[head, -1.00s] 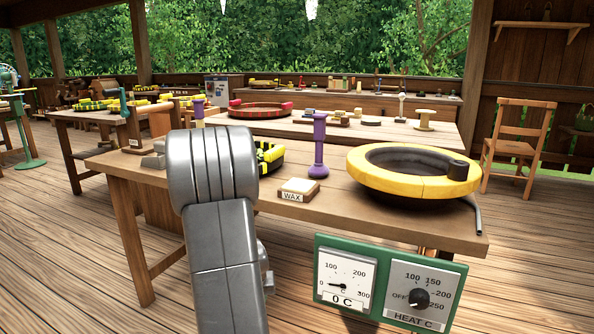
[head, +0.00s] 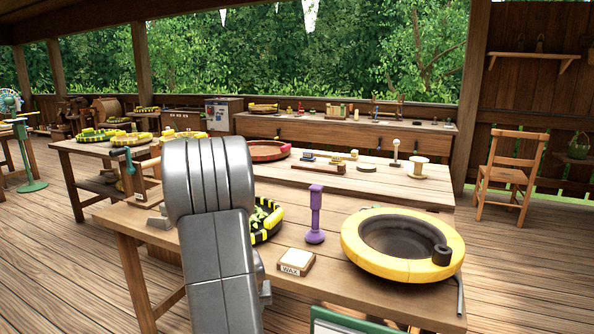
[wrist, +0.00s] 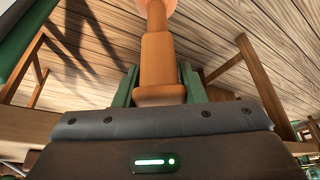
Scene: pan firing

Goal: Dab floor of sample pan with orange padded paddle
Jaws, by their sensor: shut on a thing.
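My gripper (wrist: 157,92) shows in the wrist view, with its green fingers shut on the orange handle of the paddle (wrist: 156,60). The handle stretches away from the fingers to a paler, rounded end at the top edge; the pad's underside cannot be seen. In the head view my grey arm hides the gripper and paddle. A round pan with a thick yellow rim (head: 372,262) sits on the front table at right. Its dark floor is open to view and looks empty, with a dark knob on the rim's right side. I cannot tell for certain that it is the sample pan.
A purple stamp-like tool (head: 316,222) stands upright on the front table (head: 340,287), left of the pan. A wax block (head: 295,262) lies in front of it. A black-and-yellow pan (head: 266,222) is partly behind my arm. A red-rimmed pan (head: 268,151) is farther back.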

